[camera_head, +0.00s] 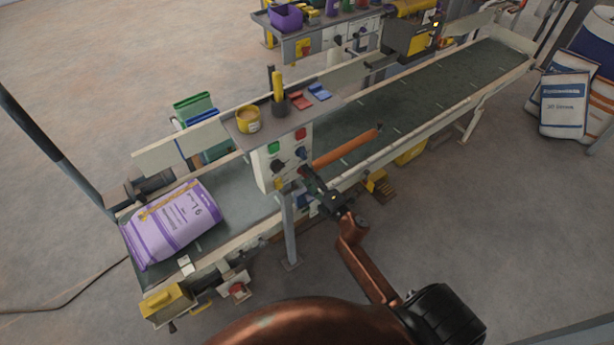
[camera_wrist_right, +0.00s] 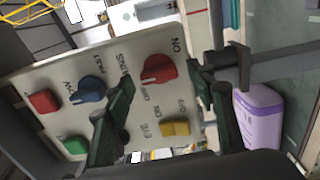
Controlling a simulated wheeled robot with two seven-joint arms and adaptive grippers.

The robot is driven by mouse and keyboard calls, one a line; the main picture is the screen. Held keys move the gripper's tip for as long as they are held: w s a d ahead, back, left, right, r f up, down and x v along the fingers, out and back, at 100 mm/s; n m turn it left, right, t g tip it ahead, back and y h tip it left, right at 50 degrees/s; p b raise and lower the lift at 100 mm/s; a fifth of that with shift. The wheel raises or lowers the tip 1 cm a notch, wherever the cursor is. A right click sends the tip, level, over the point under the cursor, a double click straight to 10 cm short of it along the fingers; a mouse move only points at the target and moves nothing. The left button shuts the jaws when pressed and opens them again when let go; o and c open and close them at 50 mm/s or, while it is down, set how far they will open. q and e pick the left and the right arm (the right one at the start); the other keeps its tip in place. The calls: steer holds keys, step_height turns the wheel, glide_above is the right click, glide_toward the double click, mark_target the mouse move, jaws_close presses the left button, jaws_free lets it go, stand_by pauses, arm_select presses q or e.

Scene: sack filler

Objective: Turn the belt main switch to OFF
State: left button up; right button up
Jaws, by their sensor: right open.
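The white control panel (camera_head: 266,172) stands on a post beside the belt, and its face fills much of the right wrist view (camera_wrist_right: 60,82). A red rotary knob (camera_wrist_right: 157,70) there has an ON label beside it; its other lettering is too small to read surely. My right gripper (camera_head: 306,178) is at the lower right of the panel. In the right wrist view its open fingers (camera_wrist_right: 161,80) stand on either side of the red knob, with the knob visible between them. I cannot tell whether they touch it. My left gripper is not in view.
A blue knob (camera_wrist_right: 88,89), red button (camera_wrist_right: 44,101), green button (camera_wrist_right: 75,145) and yellow button (camera_wrist_right: 175,128) share the panel. A shelf above holds a yellow tub (camera_head: 248,121). A purple sack (camera_head: 172,225) lies on the belt (camera_head: 352,135). Open floor lies right of my arm.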

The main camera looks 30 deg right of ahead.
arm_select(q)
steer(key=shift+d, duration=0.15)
arm_select(e)
steer(key=s, duration=1.1)
steer(key=shift+d, duration=0.45)
steer(key=shift+s, duration=0.1)
steer(key=s+d+f+m+g+h, duration=0.1)
steer(key=s+f+m+g, duration=0.25)
steer(key=f, duration=0.85)
steer(key=s+f+m+g+h, duration=0.1)
steer(key=s+f+m+g, duration=0.2)
steer(key=f, duration=0.9)
steer(key=s+d+f+m+g+h, duration=0.1)
steer(key=s+f+m, duration=0.3)
steer(key=f, duration=0.8)
steer(key=s+a+f+m+g, duration=0.2)
steer(key=s+f+g, duration=0.1)
steer(key=s+f, duration=0.55)
steer(key=s+a+f+m+g, duration=0.2)
steer(key=s+f, duration=0.6)
steer(key=s, duration=0.2)
steer(key=s+a+f+m+g, duration=0.1)
steer(key=s+f+g, duration=0.1)
steer(key=s, duration=0.7)
steer(key=s+a+f+m+g+y, duration=0.1)
steer(key=s+f, duration=0.3)
steer(key=s, duration=0.5)
steer(key=shift+a+f+m+g, duration=0.35)
steer(key=shift+m+g, duration=0.2)
steer(key=shift+g, duration=0.3)
